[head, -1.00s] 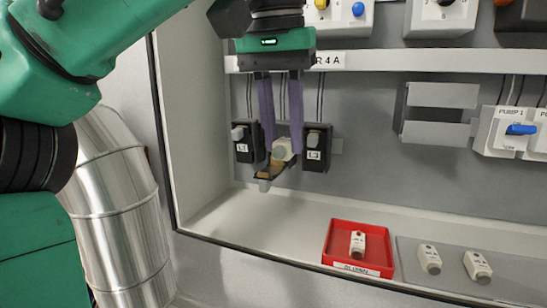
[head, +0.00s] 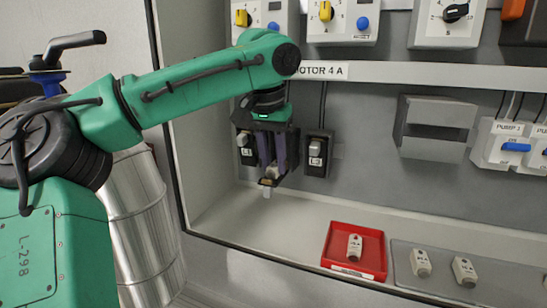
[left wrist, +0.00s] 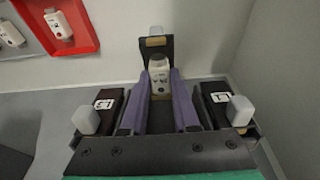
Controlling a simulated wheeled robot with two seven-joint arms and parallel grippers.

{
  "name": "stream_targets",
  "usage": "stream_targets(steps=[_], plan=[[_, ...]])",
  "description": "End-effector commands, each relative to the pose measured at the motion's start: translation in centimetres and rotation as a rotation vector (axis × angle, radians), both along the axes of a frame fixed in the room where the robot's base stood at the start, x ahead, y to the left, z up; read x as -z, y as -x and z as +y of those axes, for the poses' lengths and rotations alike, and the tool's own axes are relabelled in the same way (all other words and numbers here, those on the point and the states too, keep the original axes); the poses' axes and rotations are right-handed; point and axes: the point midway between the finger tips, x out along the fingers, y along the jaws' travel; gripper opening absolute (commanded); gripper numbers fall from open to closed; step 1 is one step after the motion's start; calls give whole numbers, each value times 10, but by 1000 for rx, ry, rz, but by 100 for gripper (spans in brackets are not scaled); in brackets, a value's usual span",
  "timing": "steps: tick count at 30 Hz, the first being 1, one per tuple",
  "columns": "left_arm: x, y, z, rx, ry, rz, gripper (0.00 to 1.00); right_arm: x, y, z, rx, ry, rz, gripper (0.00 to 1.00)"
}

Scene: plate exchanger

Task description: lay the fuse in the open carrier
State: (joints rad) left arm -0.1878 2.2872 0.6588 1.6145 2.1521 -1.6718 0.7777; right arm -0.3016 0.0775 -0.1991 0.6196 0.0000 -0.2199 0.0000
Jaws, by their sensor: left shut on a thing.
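My left gripper (head: 272,172) has purple fingers and is at the open carrier (head: 268,183), between the black L1 (head: 245,150) and L3 (head: 317,155) holders. The carrier is a dark piece tilted outward with a pale grey handle. In the left wrist view, the gripper (left wrist: 160,78) is shut on a white fuse (left wrist: 159,72). The dark carrier (left wrist: 169,47), with a tan contact, lies just beyond its tips. I cannot tell whether the fuse touches the carrier. In the head view the fingers mostly hide the fuse. My right gripper is not in view.
A red tray (head: 328,261) on the cabinet floor holds another white fuse (head: 354,246). Two more white fuses lie on a grey mat (head: 440,275) to its right. The L1 and L3 holders stand close on both sides of the fingers.

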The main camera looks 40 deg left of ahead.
Motion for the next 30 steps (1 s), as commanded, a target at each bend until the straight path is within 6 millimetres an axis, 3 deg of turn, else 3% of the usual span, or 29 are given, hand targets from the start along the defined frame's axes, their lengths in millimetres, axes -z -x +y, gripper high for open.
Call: stream_targets(steps=[8,9,10,11,23,26,30], plan=[[1,-1,1,-2,-2,-5,0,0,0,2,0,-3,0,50],[1,-1,1,-2,-2,-5,44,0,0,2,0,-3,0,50],[1,-1,1,-2,-2,-5,56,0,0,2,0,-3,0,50],[1,-1,1,-2,-2,-5,59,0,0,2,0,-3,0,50],[-6,0,0,-3,-3,-6,59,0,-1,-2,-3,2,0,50],[-22,3,-1,-5,-4,-8,59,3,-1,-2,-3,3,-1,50],[-58,12,-4,-3,-4,-8,59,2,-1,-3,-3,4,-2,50]])
